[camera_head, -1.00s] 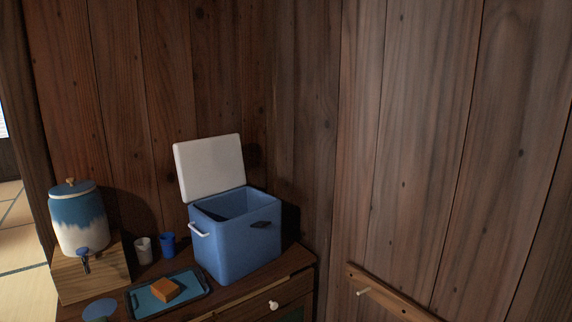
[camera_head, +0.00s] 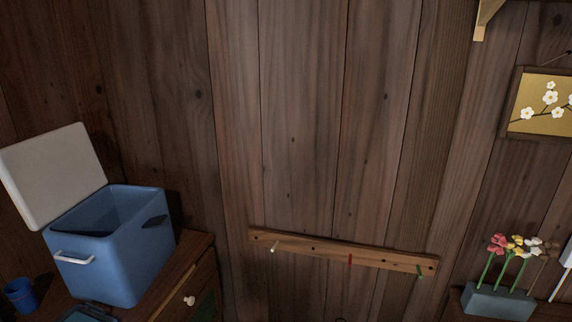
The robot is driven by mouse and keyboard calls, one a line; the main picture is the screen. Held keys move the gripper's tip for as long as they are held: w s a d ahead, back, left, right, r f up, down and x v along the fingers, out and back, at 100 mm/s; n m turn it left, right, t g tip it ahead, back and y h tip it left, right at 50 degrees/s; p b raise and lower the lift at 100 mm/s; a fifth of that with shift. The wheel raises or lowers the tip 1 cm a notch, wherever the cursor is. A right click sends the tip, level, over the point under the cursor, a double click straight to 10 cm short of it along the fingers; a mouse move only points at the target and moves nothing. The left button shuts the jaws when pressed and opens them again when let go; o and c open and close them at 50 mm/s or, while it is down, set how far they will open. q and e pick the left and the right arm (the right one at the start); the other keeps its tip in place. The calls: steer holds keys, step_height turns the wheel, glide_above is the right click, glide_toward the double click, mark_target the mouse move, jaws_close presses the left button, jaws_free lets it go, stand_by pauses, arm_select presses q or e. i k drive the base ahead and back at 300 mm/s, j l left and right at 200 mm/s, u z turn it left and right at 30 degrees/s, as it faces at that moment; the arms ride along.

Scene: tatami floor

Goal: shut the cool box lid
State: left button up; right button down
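The blue cool box (camera_head: 118,262) stands on a dark wooden cabinet at the lower left of the head view. Its white lid (camera_head: 55,175) is open and tilted up behind the box, leaning back toward the wall. The dark inside of the box shows through the open top. A white handle (camera_head: 74,258) is on its left side. Neither of my grippers shows in the view.
The cabinet (camera_head: 190,262) has a drawer with a pale knob. A blue cup (camera_head: 20,294) and a tray edge (camera_head: 90,314) are beside the box. A peg rail (camera_head: 320,252) crosses the wall. A flower planter (camera_head: 497,302) and a picture (camera_head: 541,103) are at right.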

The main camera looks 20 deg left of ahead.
mark_target(46, 175)
steer(key=k+j, duration=0.15)
steer(key=j, duration=0.2)
steer(key=k+j, duration=0.1)
steer(key=j, duration=0.25)
steer(key=k+j, duration=0.15)
steer(key=j, duration=0.2)
steer(key=k+j, duration=0.15)
steer(key=j, duration=0.25)
steer(key=k+j, duration=0.1)
steer(key=j, duration=0.25)
steer(key=k+j, duration=0.15)
steer(key=j, duration=0.2)
